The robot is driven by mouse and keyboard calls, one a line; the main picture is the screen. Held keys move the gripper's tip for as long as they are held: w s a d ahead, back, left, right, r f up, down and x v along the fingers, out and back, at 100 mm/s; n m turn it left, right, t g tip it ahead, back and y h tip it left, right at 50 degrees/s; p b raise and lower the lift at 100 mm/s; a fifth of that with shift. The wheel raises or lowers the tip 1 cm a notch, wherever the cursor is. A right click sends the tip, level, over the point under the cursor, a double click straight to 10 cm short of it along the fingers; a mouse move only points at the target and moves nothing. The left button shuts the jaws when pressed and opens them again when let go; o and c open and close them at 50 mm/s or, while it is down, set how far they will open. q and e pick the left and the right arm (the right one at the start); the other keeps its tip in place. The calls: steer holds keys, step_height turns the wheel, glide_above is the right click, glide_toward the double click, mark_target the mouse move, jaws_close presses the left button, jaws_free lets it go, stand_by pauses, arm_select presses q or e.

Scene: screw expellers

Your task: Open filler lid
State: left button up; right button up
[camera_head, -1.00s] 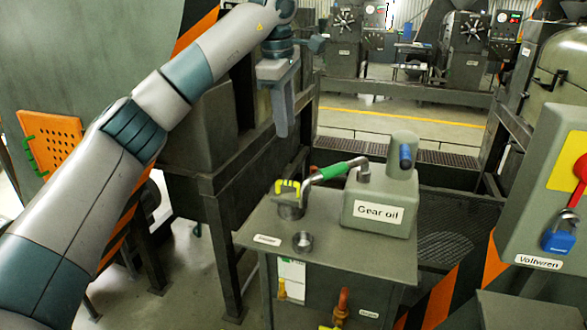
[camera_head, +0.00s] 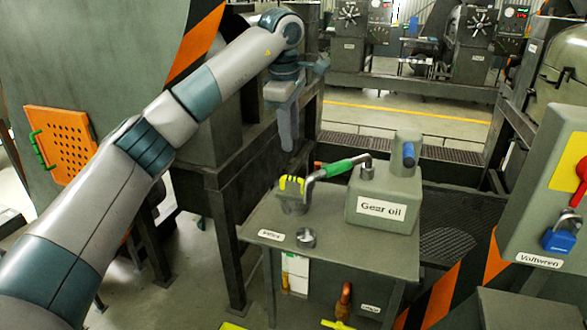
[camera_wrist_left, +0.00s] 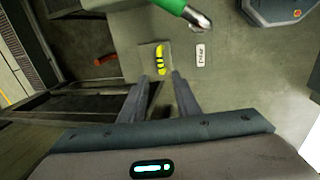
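The filler lid, with a yellow ridged grip (camera_head: 291,186), sits on a small grey box-like neck on the metal table (camera_head: 345,250). The yellow grip also shows in the left wrist view (camera_wrist_left: 159,58), just beyond the fingertips. The lid looks closed. My left gripper (camera_head: 287,147) points down, above and behind the lid in the head view. In the left wrist view its two fingers (camera_wrist_left: 160,78) are apart, with nothing between them; they do not touch the lid. My right gripper is not in view.
A small round metal cup (camera_head: 306,238) stands at the table's front. A dark metal frame (camera_head: 228,170) stands left of the table.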

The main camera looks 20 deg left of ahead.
mark_target(294, 178)
arm_select(q)
steer(key=f+p, duration=0.1)
steer(key=f, duration=0.2)
steer(key=w+f+p, duration=0.1)
steer(key=f, duration=0.3)
steer(key=w+f+p, duration=0.1)
steer(key=f, duration=0.2)
steer(key=shift+w+f, duration=0.1)
steer(key=shift+f, duration=0.25)
steer(key=shift+w+f, duration=0.1)
steer(key=shift+f, duration=0.45)
steer(key=shift+c, duration=0.5)
jaws_close()
